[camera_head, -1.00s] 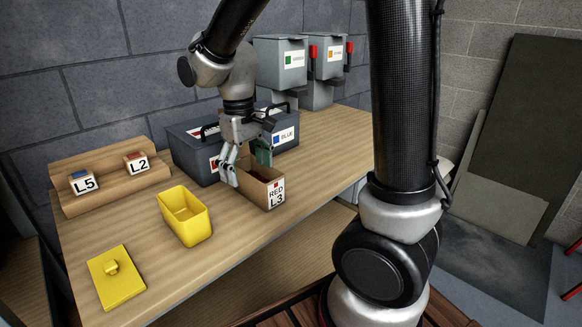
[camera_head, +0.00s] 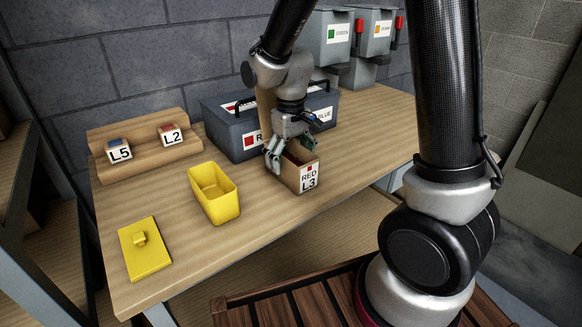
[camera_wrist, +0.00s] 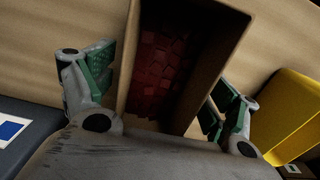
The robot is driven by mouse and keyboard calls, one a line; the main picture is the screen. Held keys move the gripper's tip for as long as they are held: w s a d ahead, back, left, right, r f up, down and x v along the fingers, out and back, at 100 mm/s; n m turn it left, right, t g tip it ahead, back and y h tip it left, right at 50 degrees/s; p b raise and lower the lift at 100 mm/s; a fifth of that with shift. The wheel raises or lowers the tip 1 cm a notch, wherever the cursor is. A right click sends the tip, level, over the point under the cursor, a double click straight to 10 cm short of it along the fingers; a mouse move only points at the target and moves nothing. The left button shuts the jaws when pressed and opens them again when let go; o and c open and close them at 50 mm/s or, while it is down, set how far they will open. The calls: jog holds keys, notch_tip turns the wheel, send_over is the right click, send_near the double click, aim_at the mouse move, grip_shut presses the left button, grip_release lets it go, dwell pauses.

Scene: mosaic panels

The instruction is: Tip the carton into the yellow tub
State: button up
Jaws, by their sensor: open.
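The carton (camera_head: 308,178), brown with a label reading RED L3, stands upright on the table. In the wrist view the open carton (camera_wrist: 213,55) shows dark red pieces (camera_wrist: 168,62) inside. My gripper (camera_head: 288,150) is at the carton's top, fingers pointing down. In the wrist view my gripper (camera_wrist: 160,95) is open, with one green-padded finger on each side of the carton; I cannot tell if the pads touch it. The yellow tub (camera_head: 214,196) stands open, left of the carton, and its inside looks empty. Its side also shows in the wrist view (camera_wrist: 285,112).
A yellow lid (camera_head: 145,257) with a knob lies left of the tub. A wooden stand (camera_head: 108,175) holds blocks L5 (camera_head: 119,153) and L2 (camera_head: 170,135). A dark grey bin (camera_head: 225,125) stands behind the carton. Table (camera_head: 255,240) is clear around the tub.

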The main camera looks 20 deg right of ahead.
jog(key=c, duration=1.6)
jog(key=shift+r, duration=0.15)
